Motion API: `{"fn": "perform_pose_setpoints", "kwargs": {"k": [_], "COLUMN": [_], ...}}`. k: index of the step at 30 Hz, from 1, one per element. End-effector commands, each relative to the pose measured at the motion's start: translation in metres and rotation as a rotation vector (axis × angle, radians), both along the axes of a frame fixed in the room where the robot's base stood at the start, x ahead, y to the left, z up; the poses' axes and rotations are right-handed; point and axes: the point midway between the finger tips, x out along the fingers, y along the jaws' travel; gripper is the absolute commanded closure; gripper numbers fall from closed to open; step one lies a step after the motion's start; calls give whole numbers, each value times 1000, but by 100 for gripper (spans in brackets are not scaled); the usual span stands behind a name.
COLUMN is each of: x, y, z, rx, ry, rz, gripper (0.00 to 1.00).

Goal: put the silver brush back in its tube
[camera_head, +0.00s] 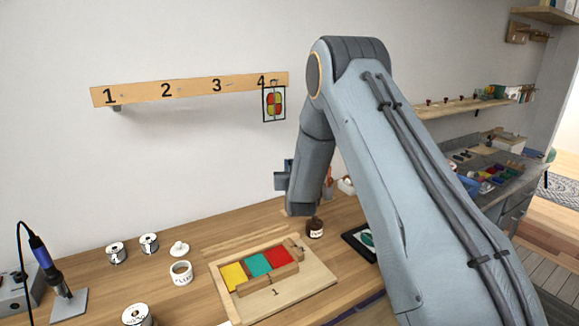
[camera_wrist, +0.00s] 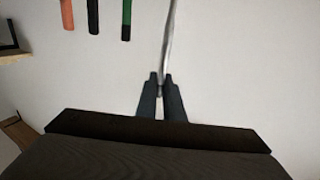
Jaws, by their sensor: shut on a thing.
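In the wrist view, my gripper (camera_wrist: 161,79) is shut on a thin silvery shaft (camera_wrist: 169,40), which looks like the silver brush. The shaft runs up from between the fingertips to the top edge of the picture, slightly slanted. Its upper end is out of view and I see no bristles. In the head view my arm covers the right middle of the scene, and I cannot make out the fingertips or the brush there. I cannot identify the tube in either view.
A wooden tray with coloured panes (camera_head: 308,285) lies on the bench. A brown jar (camera_head: 315,229) stands behind it, near my wrist. A soldering iron (camera_head: 42,256) stands far left. Three handles, one orange (camera_wrist: 67,14), hang before the wall.

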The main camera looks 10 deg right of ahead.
Motion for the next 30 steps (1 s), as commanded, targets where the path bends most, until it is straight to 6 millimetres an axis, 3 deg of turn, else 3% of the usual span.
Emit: {"fn": "perform_pose_setpoints", "kwargs": {"k": [30], "x": [0], "y": [0], "z": [-12], "rx": [0], "ry": [0], "rz": [0], "gripper": [100]}}
